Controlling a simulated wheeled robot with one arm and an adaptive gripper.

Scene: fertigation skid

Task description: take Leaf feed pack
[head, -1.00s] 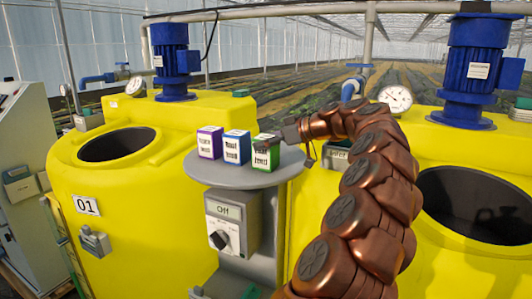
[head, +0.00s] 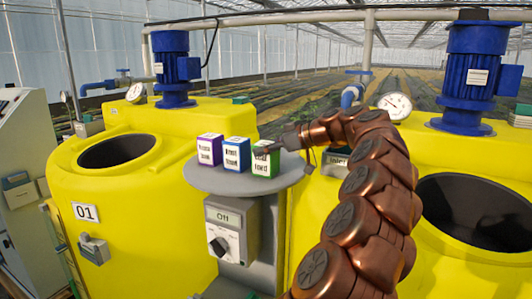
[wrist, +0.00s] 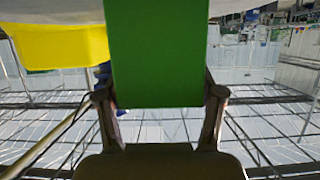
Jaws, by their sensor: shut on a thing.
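The Leaf feed pack (head: 265,163) is a small green box with a white label reading "feed"; its upper label is partly covered. It stands at the right end of a row of packs on a round grey stand top (head: 228,186). My gripper (head: 267,149) reaches in from the right and is shut on the pack's upper part. In the wrist view the green pack (wrist: 157,50) fills the middle, with my gripper's fingers (wrist: 160,98) on both sides of it. I cannot tell any gap between pack and stand.
A blue pack (head: 236,157) stands close left of the green one, and a purple pack (head: 209,151) beyond it. Below is a grey control box (head: 234,230) marked "Off". Yellow tanks (head: 130,230) with open dark mouths and blue motors flank the stand.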

